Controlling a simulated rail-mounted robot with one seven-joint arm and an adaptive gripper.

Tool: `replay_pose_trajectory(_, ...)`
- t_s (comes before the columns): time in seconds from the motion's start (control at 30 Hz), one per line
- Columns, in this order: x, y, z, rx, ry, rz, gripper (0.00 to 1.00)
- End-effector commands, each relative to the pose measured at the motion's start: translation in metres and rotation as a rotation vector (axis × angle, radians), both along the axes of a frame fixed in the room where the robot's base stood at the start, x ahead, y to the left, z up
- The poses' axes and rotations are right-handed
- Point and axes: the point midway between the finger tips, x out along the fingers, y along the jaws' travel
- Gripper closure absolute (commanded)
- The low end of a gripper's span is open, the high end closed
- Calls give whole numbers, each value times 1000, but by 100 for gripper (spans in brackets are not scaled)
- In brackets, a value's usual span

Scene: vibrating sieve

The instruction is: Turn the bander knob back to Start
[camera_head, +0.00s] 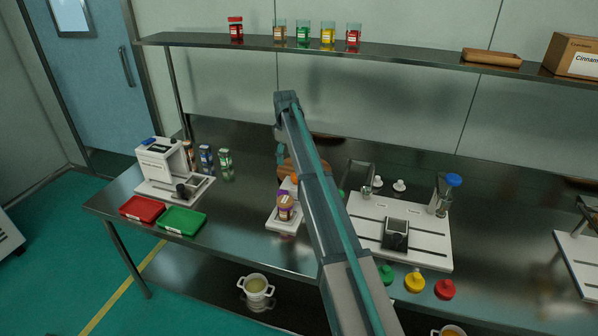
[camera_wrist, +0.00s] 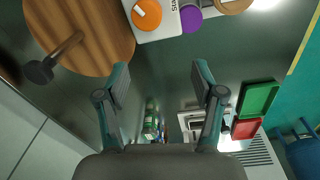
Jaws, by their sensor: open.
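The orange bander knob (camera_wrist: 146,14) shows at the top of the wrist view. It sits on a white panel (camera_wrist: 168,22) with a partly cut-off label that begins "Sta". I cannot tell which setting the knob is at. My gripper (camera_wrist: 160,75) is open and empty, its two fingers spread below the knob in that picture and apart from it. In the head view, a white base (camera_head: 283,222) with a purple jar (camera_head: 286,207) stands just left of my arm.
A round wooden piece with a handle (camera_wrist: 90,35) lies beside the panel. Red (camera_head: 143,208) and green (camera_head: 181,220) trays, several small jars and a white machine (camera_head: 160,160) stand at the left. A shelf (camera_head: 400,57) runs above the metal table.

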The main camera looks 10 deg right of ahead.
Motion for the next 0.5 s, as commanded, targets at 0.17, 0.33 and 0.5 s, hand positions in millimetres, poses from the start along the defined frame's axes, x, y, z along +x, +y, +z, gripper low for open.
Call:
replay_pose_trajectory(0.17, -3, -34, 16, 1, 53, -54, 32)
replay_pose_trajectory(0.33, -5, -36, 3, 0, 59, -58, 32)
replay_pose_trajectory(0.5, -5, -35, -23, 0, 58, -56, 32)
